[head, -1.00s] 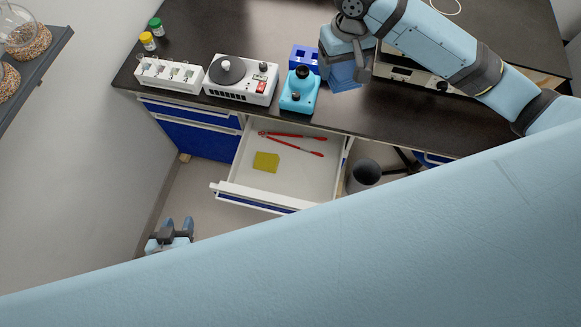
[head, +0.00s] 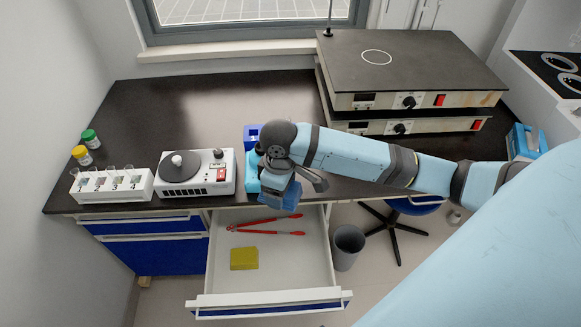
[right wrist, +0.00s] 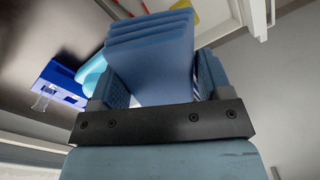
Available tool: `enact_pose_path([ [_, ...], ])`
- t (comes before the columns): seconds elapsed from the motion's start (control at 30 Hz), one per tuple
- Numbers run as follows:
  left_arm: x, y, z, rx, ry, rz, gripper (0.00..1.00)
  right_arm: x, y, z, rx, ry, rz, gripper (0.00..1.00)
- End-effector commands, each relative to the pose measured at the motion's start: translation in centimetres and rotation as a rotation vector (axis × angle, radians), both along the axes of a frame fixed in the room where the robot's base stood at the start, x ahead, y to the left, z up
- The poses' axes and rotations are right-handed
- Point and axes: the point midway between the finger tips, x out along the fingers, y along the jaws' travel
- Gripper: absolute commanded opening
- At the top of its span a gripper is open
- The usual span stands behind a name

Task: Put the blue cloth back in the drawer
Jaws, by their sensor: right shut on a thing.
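My right gripper (head: 284,194) is shut on the folded blue cloth. The cloth (right wrist: 150,55) shows as several stacked layers between the fingers in the right wrist view. In the head view the gripper is over the counter's front edge, at the back of the drawer; the cloth there is hard to tell from the blue fingers. The open drawer (head: 305,262) is pulled out below the counter. It holds a yellow sponge (head: 244,259) and a red-handled tool (head: 265,229), with bare floor at its right and front. My left gripper is out of view.
A cyan device (head: 252,172) and a blue rack (head: 252,135) stand close behind my right gripper. A white stirrer (head: 196,172) and a tube rack (head: 110,186) are to the left. A grey bin (head: 347,246) stands right of the drawer.

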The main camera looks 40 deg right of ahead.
Motion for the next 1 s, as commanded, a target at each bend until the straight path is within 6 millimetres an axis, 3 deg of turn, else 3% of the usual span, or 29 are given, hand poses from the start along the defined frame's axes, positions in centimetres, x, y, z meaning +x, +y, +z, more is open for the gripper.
enact_pose_path([
  [0.03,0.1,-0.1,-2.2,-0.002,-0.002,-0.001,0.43,-0.3,-0.2,-3.3,-0.002,0.003,0.048,0.49],
  [0.3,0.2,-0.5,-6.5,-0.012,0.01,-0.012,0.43,-1.6,-1.1,-11.5,-0.005,0.0,0.312,0.49],
  [0.67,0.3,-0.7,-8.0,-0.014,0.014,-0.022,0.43,-2.3,-1.5,-16.0,-0.009,-0.001,0.438,0.49],
  [1.0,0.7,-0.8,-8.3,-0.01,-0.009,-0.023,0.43,-2.3,-1.5,-24.9,-0.007,-0.001,0.437,0.49],
])
